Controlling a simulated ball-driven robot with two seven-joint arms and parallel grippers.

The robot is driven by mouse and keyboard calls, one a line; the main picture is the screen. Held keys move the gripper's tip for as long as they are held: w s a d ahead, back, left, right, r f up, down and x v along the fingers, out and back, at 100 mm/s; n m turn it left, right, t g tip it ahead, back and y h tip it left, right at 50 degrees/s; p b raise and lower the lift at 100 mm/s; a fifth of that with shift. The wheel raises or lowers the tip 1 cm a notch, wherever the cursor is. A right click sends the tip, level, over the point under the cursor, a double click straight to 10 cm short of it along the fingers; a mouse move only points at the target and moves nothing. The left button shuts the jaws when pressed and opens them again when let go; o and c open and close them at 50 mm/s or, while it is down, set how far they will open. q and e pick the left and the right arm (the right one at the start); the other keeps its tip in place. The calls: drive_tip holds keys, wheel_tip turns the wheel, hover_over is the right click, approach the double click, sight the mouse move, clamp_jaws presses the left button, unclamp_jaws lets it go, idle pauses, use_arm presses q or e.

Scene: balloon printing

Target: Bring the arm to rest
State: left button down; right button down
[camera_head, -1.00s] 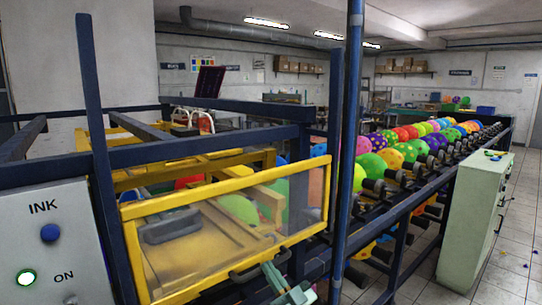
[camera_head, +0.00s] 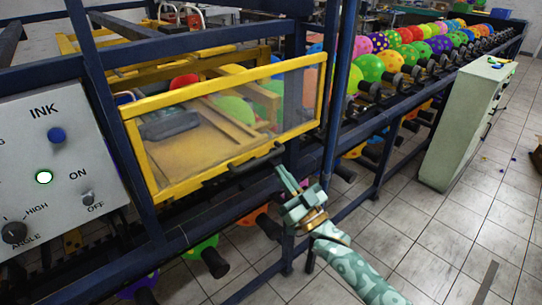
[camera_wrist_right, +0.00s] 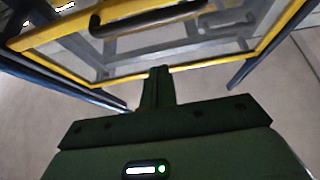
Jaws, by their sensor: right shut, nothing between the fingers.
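My right gripper (camera_head: 281,172) is pale green, with its arm coming in from the lower right. Its fingers are together and hold nothing. They are just below the right end of the dark handle (camera_head: 257,159) on the yellow-framed clear guard (camera_head: 223,103). In the right wrist view the shut fingers (camera_wrist_right: 158,76) point up towards the guard's lower yellow rail, and the handle (camera_wrist_right: 143,17) is beyond them, apart from them. My left gripper is not in view.
A grey ink panel (camera_head: 55,160) with a lit green button stands at the left. Dark blue posts and rails frame the machine. Colourful balloons (camera_head: 371,68) line a long rack going back right. A pale green cabinet (camera_head: 464,125) stands at the right. Tiled floor (camera_head: 440,240) is mostly clear at lower right.

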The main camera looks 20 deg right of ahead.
drive_tip(key=s+d+f+g+h+b, duration=0.1)
drive_tip(key=s+d+f+g+h, duration=0.2)
drive_tip(key=f, duration=0.9)
drive_tip(key=s+d+f+g+h, duration=0.15)
drive_tip(key=s+f+g, duration=0.25)
drive_tip(key=f, duration=0.9)
drive_tip(key=s+d+f+g+h+b, duration=0.1)
drive_tip(key=s+f+g+h, duration=0.25)
drive_tip(key=f, duration=0.85)
drive_tip(key=s+d+f+g+b, duration=0.15)
drive_tip(key=s+f+g, duration=0.45)
drive_tip(key=s+f, duration=1)
drive_tip(key=s+a+f+g+b, duration=0.1)
drive_tip(key=s+a+f+g, duration=0.1)
drive_tip(key=s, duration=1)
drive_tip(key=s+a+f+g+b, duration=0.1)
drive_tip(key=s+f, duration=0.4)
drive_tip(key=s, duration=0.7)
drive_tip(key=shift+s+a+f+g, duration=0.35)
drive_tip(key=shift+a+g, duration=0.15)
drive_tip(key=shift+g, duration=0.75)
